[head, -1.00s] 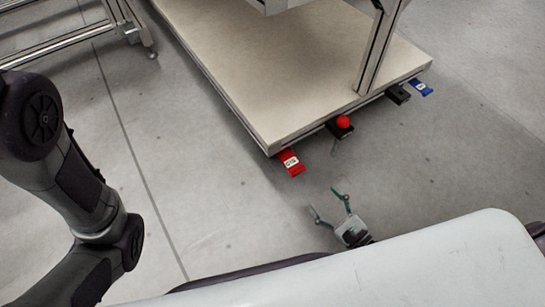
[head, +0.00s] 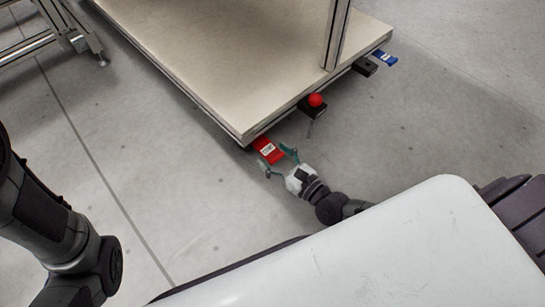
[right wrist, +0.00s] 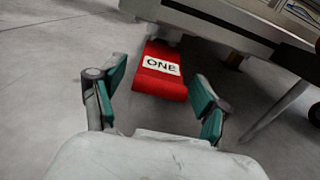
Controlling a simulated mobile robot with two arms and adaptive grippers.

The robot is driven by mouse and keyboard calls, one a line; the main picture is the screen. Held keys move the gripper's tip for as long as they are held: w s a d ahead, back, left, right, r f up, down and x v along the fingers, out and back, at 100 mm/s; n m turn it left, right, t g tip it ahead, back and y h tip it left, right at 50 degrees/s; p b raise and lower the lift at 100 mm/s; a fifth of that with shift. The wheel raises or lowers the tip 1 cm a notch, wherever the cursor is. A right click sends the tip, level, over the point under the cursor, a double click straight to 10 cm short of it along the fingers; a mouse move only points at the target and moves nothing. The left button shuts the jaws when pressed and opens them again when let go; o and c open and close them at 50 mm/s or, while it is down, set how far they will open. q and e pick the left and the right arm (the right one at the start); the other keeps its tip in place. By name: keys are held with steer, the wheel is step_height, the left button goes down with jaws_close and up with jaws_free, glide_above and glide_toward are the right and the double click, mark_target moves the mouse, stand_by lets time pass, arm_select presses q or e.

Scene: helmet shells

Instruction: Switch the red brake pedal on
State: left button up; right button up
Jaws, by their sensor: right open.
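The red brake pedal (head: 268,149) sticks out from under the near corner of the table's platform in the head view. In the right wrist view the red pedal (right wrist: 160,72) shows ahead, with a white label that appears to read "ONE". My right gripper (head: 279,162) is open and empty, with its fingertips close to the pedal's outer end. In the right wrist view its two fingers (right wrist: 157,92) stand on either side of the pedal's near end. I cannot tell whether they touch it. My left gripper is out of view; only my left arm shows.
A red ball-topped button on a black box (head: 316,101), a black block (head: 365,67) and a blue pedal (head: 384,57) line the same edge of the platform (head: 200,50). A metal frame (head: 70,25) stands at the upper left.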

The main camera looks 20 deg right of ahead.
steer(key=shift+w+a, duration=0.15)
steer(key=shift+w, duration=0.25)
steer(key=shift+c, duration=0.3)
steer(key=c, duration=1.3)
steer(key=shift+w+f, duration=0.1)
steer(key=shift+f, duration=0.05)
steer(key=shift+c, duration=0.3)
steer(key=shift+f+t, duration=0.3)
steer(key=shift+t, duration=0.3)
steer(key=o, duration=1.4)
